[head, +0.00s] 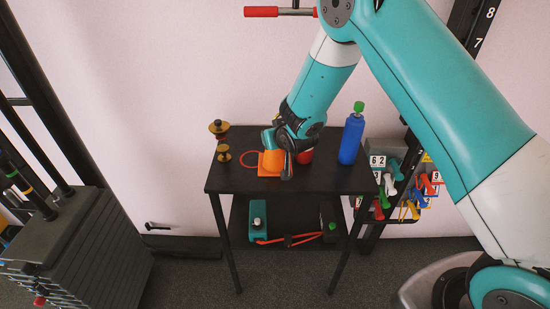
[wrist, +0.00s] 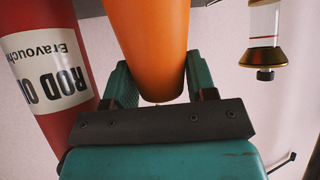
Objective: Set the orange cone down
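The orange cone (head: 271,163) is at my gripper (head: 276,143) over the left-middle of the black table top (head: 335,183). In the wrist view the cone (wrist: 148,40) lies between the two teal fingers of my gripper (wrist: 162,78), which appear closed on its sides near the narrow end. Its square orange base shows low in the head view, close to the table surface; I cannot tell whether it touches. A thin red ring (head: 242,160) lies on the table just left of the cone, partly hidden by it.
A blue bottle (head: 350,140) with a green cap stands to the right. A brass-ended glass item (head: 220,140) stands at the left back. Tools lie on the lower shelf.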

